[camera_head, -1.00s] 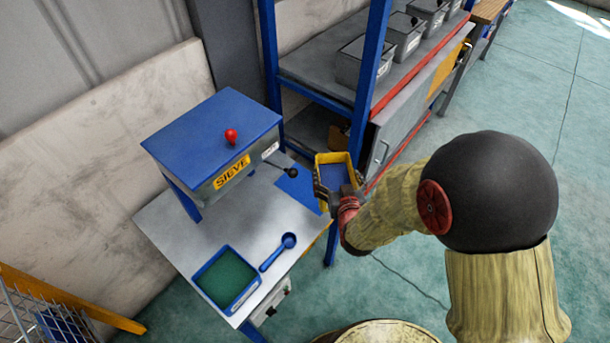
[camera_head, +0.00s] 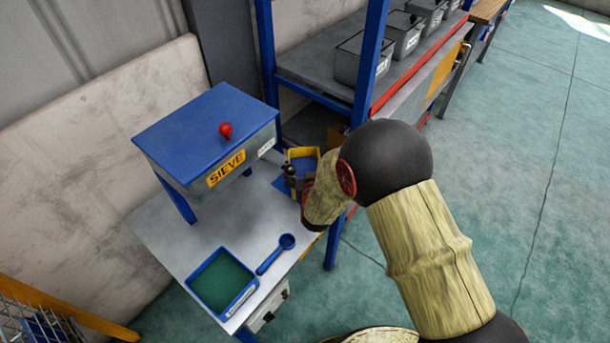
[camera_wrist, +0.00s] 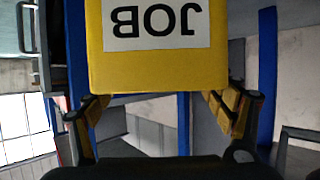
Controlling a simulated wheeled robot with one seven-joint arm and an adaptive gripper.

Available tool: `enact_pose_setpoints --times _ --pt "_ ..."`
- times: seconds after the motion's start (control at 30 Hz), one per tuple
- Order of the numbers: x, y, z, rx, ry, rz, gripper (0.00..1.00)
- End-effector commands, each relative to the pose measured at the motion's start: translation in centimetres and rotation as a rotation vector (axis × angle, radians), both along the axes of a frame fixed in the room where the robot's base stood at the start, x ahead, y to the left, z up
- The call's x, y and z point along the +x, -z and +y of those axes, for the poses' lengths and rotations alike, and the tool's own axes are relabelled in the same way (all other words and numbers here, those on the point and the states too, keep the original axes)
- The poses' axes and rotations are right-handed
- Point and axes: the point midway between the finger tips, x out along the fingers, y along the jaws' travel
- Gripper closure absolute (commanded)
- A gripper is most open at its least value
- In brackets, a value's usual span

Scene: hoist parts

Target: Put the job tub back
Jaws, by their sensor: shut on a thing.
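The job tub (camera_head: 303,153) is a small yellow tub with a blue inside, seen in the head view at the right edge of the sieve bench. My gripper (camera_wrist: 158,98) is shut on it. In the wrist view the tub's yellow wall (camera_wrist: 160,70) fills the top middle, its JOB label upside down, with a finger on each side. A blue patch (camera_head: 280,184) on the bench top lies beside and partly behind my gripper. My wrist hides the tub's near side, and I cannot tell whether the tub touches the bench.
The blue-topped sieve (camera_head: 208,135) with a red knob stands just left of the tub. A green-bottomed blue tray (camera_head: 222,282) and a blue scoop (camera_head: 276,254) lie on the near bench. A blue rack post (camera_head: 367,70) and shelf with grey bins (camera_head: 360,62) stand close behind.

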Motion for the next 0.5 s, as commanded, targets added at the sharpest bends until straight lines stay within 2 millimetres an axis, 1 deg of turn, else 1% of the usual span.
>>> enact_pose_setpoints --times 0.03,0.1,0.3,0.37,0.5 --pt "0.3 -0.1 0.2 0.002 -0.001 -0.006 0.78" --pt "0.5 0.4 0.4 0.001 -0.001 -0.005 0.78" --pt "0.5 3.2 0.4 0.0 0.0 -0.004 0.78" --pt "0.5 3.5 0.4 0.002 0.0 -0.005 0.78" --pt "0.5 3.3 0.4 0.002 -0.001 -0.006 0.78"
